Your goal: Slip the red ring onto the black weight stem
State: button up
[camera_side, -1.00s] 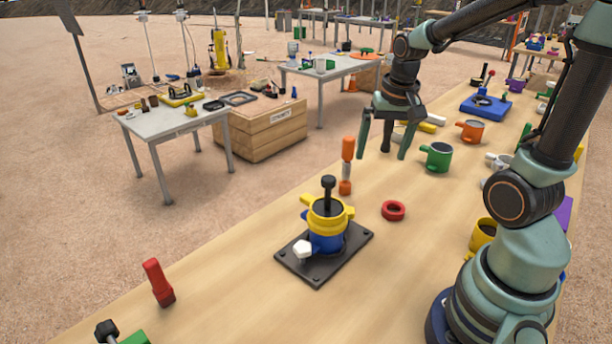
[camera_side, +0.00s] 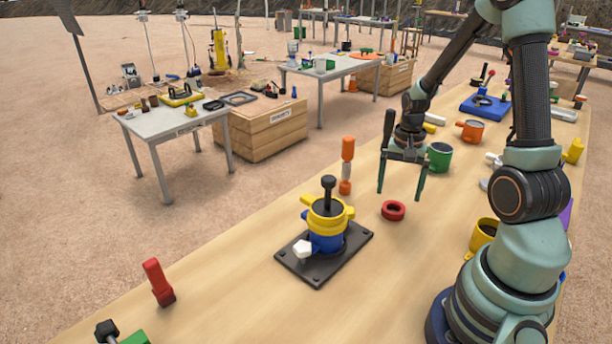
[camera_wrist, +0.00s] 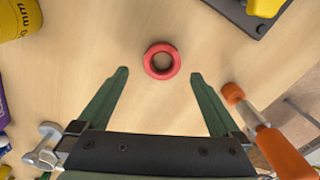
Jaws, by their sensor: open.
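The red ring (camera_side: 393,211) lies flat on the wooden table, right of the mould. In the wrist view the ring (camera_wrist: 162,73) sits just beyond the fingertips, roughly midway between them. The black weight stem (camera_side: 328,190) stands upright with a round knob, rising from the yellow collar (camera_side: 327,215) on the blue mould. My gripper (camera_side: 400,194) is open and empty, above the table and behind the ring in the side view. It also shows open in the wrist view (camera_wrist: 158,74). The stem is not visible in the wrist view.
The mould stands on a dark base plate (camera_side: 318,276). An orange-handled tool (camera_side: 347,165) stands near the ring; it also shows beside my right finger in the wrist view (camera_wrist: 275,140). A green mug (camera_side: 439,158) and a yellow mug (camera_side: 482,236) are to the right. The front table is mostly bare.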

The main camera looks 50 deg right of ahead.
aim_at(394, 204)
jog(key=shift+w+a+f, duration=0.1)
jog(key=shift+a+f, duration=0.05)
jog(key=shift+f, duration=1.15)
jog(key=shift+a+f, duration=0.15)
jog(key=shift+f, duration=1.15)
grip_shut()
